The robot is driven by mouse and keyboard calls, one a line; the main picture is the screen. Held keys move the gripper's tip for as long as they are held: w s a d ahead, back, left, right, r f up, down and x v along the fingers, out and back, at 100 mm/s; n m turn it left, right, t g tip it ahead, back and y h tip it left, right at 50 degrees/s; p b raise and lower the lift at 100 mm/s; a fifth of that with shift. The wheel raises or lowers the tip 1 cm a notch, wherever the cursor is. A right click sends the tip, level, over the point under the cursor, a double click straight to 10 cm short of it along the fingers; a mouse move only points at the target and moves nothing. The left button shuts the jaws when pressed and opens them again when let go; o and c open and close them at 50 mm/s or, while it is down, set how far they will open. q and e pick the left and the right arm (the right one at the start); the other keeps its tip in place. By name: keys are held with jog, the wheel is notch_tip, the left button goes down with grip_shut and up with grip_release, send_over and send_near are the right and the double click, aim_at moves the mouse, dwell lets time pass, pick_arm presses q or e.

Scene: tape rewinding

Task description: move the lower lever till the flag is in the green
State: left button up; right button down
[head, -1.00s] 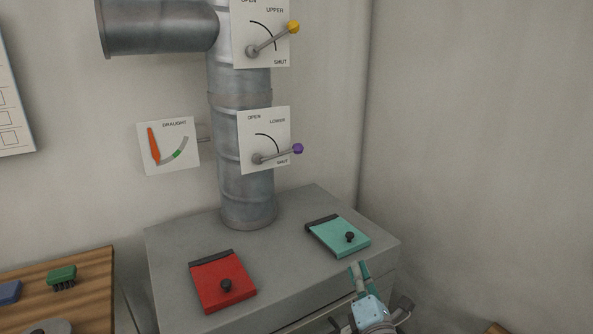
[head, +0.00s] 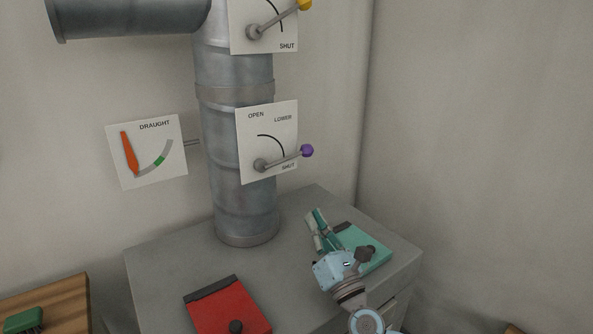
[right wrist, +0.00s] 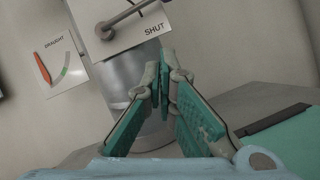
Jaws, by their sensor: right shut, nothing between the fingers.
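The lower lever (head: 285,160) has a purple knob (head: 307,151) and points right, near SHUT, on the white LOWER plate (head: 250,135) of the grey pipe. In the right wrist view part of a lever (right wrist: 128,14) shows above the fingers, its knob out of frame. The draught gauge (head: 150,150) hangs left of the pipe; its orange flag (head: 129,153) stands at the left, away from the green mark (head: 159,161). My right gripper (head: 314,218) is shut and empty, below the lever and apart from it. It also shows in the right wrist view (right wrist: 160,72). My left gripper is not in view.
The upper lever's yellow knob (head: 304,4) is above. A red flap (head: 228,308) and a teal flap (head: 372,244) lie on the grey box top (head: 165,265). A wooden table (head: 50,303) with a green brush (head: 24,319) is at lower left.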

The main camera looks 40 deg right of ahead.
aim_at(289, 157)
jog(key=w+d+r+p, duration=0.1)
jog(key=w+r, duration=0.1)
jog(key=w+d+r+p, duration=0.1)
jog(key=w+r, duration=0.1)
jog(key=w, duration=0.1)
jog(key=w+d+r+p, duration=0.1)
jog(key=w+r, duration=0.1)
jog(key=w, duration=0.1)
jog(key=shift+d+r, duration=0.1)
jog(key=shift+r, duration=0.2)
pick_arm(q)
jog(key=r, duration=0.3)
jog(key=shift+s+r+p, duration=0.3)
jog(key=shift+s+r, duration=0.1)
pick_arm(e)
jog(key=shift+d+r, duration=0.25)
jog(key=shift+r, duration=0.2)
jog(key=shift+w, duration=0.1)
